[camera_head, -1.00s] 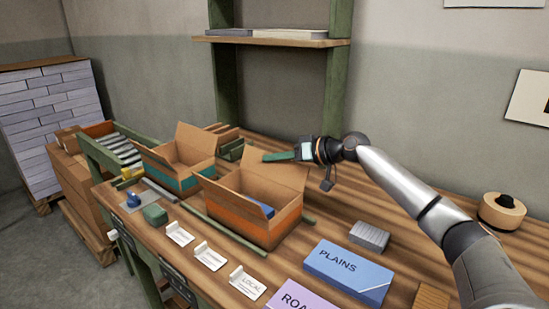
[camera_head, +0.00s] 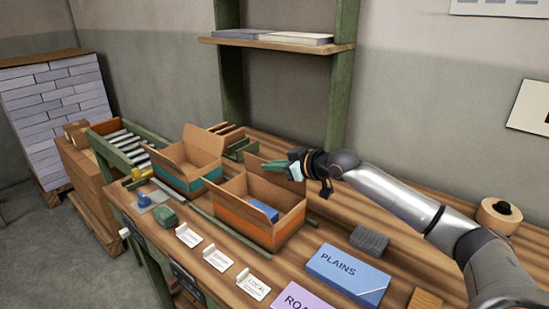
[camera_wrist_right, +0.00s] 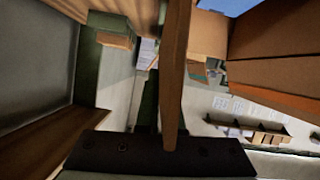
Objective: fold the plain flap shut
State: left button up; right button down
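The near open cardboard box (camera_head: 242,222) has an orange band and holds a blue item (camera_head: 263,210). Its raised back flap (camera_head: 262,172) stands up from the far side, partly hidden by my right gripper. In the right wrist view, a brown panel (camera_wrist_right: 176,75) seen nearly edge-on runs down the middle to the gripper's dark body. I cannot tell whether the fingers are shut on it. My left gripper is out of view.
A second open box (camera_head: 181,180) with a teal band stands to the left. A blue PLAINS box (camera_head: 340,270), a grey block (camera_head: 369,240) and white cards (camera_head: 252,284) lie in front. A tape roll (camera_head: 499,216) is at the right. A shelf (camera_head: 277,43) hangs behind.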

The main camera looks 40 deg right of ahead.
jog(key=shift+a, duration=0.2)
dwell(0.4)
